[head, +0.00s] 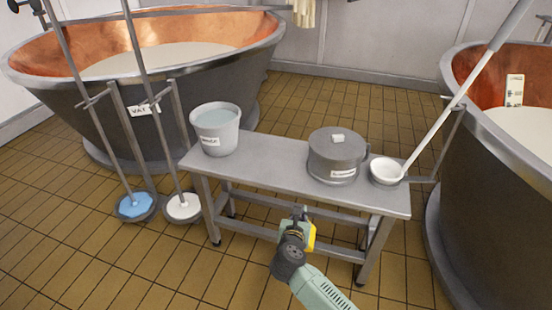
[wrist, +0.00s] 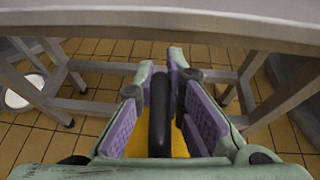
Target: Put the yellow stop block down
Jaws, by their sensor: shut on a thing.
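The yellow stop block (head: 311,237) is partly visible beside my gripper (head: 299,216) in the head view, in front of the steel bench. In the wrist view, its yellow body (wrist: 180,144) sits low between the purple-padded fingers of my gripper (wrist: 162,72). A black upright piece stands between the fingers, over the yellow. My gripper is shut on the block and holds it off the floor, below the level of the bench top. Much of the block is hidden by my gripper and the black piece.
The steel bench (head: 265,160) carries a grey bucket (head: 215,137), a lidded pot (head: 335,165) and a white ladle (head: 387,172). Copper vats stand behind left (head: 70,100) and at right (head: 480,180). Two long-handled tools lean at left.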

